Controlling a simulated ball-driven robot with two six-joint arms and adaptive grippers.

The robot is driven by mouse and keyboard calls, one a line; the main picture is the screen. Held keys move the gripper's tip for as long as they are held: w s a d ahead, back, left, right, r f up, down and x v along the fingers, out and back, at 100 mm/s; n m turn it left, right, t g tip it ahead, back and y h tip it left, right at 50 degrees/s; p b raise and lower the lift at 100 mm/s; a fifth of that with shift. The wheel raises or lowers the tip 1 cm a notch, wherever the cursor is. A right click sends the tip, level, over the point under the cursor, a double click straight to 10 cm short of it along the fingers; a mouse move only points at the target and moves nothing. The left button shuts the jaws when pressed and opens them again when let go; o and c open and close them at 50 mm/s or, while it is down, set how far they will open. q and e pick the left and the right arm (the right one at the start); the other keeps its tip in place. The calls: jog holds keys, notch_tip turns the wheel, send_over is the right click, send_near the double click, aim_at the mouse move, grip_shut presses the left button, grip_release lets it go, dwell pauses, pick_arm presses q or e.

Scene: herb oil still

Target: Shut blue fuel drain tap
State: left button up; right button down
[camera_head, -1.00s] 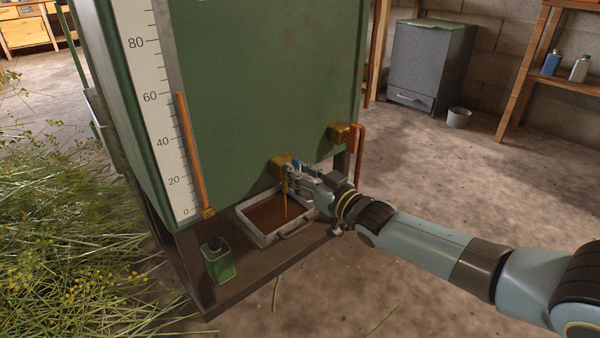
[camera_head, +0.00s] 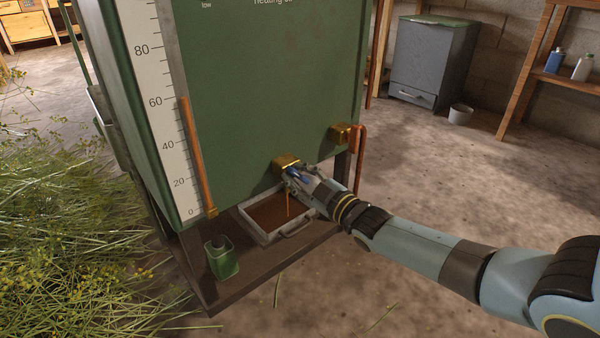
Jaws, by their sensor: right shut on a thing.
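The blue drain tap lever (camera_head: 301,176) sits at the brass drain fitting (camera_head: 285,162), low on the front of the green fuel tank (camera_head: 260,90). My right gripper (camera_head: 294,182) reaches in from the right and is shut on the blue lever, partly hiding it and the spout. A thin brown stream (camera_head: 288,205) runs from the tap into a metal tray (camera_head: 261,237), which holds brown liquid. My left gripper is not in view.
A second brass fitting (camera_head: 342,133) with an orange pipe (camera_head: 359,160) is to the right. A green container (camera_head: 222,262) stands left of the tray on the dark shelf (camera_head: 215,298).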

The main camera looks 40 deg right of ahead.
jog(key=n, duration=0.4)
jog(key=shift+a+f+n, duration=0.15)
jog(key=shift+f+n, duration=0.1)
jog(key=shift+n, duration=0.05)
jog(key=n, duration=0.2)
jog(key=shift+f+n, duration=0.1)
jog(key=shift+n, duration=0.2)
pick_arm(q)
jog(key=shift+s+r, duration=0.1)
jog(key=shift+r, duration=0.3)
pick_arm(e)
jog(key=shift+f+n, duration=0.2)
jog(key=shift+n, duration=1.3)
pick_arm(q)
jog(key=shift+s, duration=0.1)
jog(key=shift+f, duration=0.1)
pick_arm(e)
jog(key=c, duration=1.3)
grip_release()
jog(key=shift+c, duration=0.2)
jog(key=s, duration=1.2)
jog(key=shift+d, duration=0.45)
